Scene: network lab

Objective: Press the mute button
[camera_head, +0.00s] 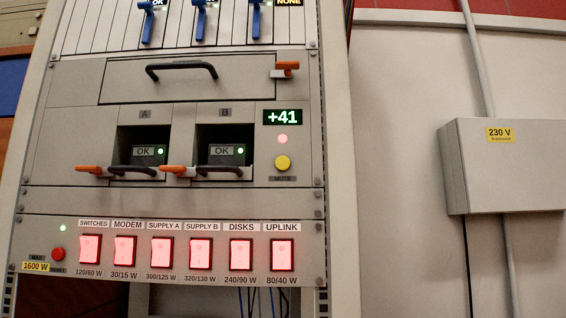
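The mute button (283,163) is a round yellow button on the right side of the rack's middle panel, with a dark label reading MUTE (283,179) under it. A pinkish-red lamp (283,139) glows just above it. Above the lamp a small black display (282,117) reads +41 in green. My gripper is not visible in this view, and nothing covers the button.
Left of the button, bays A (143,151) and B (226,151) show OK, with dark handles and orange levers. Below is a row of lit red switches (164,253) and a red button (58,254). A grey 230 V box (505,165) is on the right wall.

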